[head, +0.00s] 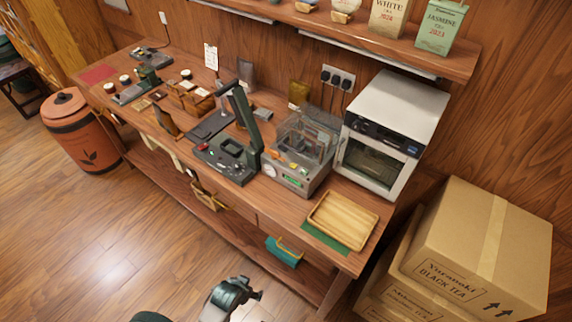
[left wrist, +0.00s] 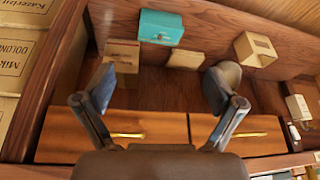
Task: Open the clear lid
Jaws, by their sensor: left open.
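The clear lid (head: 308,132) is a see-through box-like cover over the grey machine (head: 290,183) on the bench. It looks lowered, but its edges are hard to make out. My left gripper (left wrist: 160,90) is open and empty in the left wrist view. It faces the bench's wooden drawers and lower shelf, away from the lid, which that view does not show. My right gripper is not in view.
A white oven (head: 392,130) stands right of the machine and a dark press (head: 228,155) left of it. A wooden tray (head: 343,220) lies at the bench's front right. Cartons (head: 478,255) stand beside the bench. A teal box (left wrist: 160,27) sits on the lower shelf.

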